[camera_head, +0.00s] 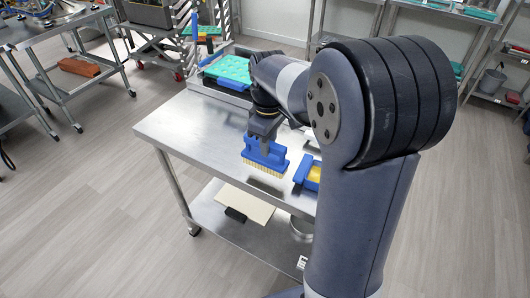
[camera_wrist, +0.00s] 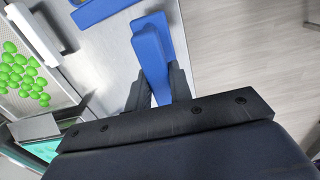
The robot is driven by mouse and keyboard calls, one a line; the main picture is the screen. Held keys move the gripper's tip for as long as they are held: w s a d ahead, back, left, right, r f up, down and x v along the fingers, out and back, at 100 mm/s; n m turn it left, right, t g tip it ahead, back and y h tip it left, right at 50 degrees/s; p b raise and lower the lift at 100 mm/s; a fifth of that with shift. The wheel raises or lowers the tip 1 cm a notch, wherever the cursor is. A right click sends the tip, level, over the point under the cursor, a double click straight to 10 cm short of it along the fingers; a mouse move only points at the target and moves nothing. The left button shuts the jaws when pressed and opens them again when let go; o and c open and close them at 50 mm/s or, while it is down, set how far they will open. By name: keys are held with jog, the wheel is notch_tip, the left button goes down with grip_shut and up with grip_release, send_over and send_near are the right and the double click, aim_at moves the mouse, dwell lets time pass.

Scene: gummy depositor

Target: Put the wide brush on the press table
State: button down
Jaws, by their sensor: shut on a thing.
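The wide brush (camera_head: 265,157) has a blue body and pale bristles pointing down. My gripper (camera_head: 263,139) is shut on its blue handle. In the head view the brush is upright at the front part of a steel table (camera_head: 190,128). I cannot tell whether the bristles touch the top or hang just above it. In the wrist view the blue brush (camera_wrist: 152,52) sits between my two dark fingers (camera_wrist: 158,90). Which table is the press table is not marked in these frames.
A blue and yellow item (camera_head: 309,174) lies right of the brush. A tray with a teal mould (camera_head: 228,70) stands at the table's back. Green gummies (camera_wrist: 20,72) show in the wrist view. The table's left part is bare. A lower shelf (camera_head: 225,222) holds a pale board.

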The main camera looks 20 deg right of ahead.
aim_at(268, 158)
jog(key=shift+f, duration=2.2)
jog(key=shift+f, duration=0.2)
jog(key=c, duration=1.3)
grip_release()
notch_tip(268, 158, up, 12)
jog(key=shift+r, duration=0.2)
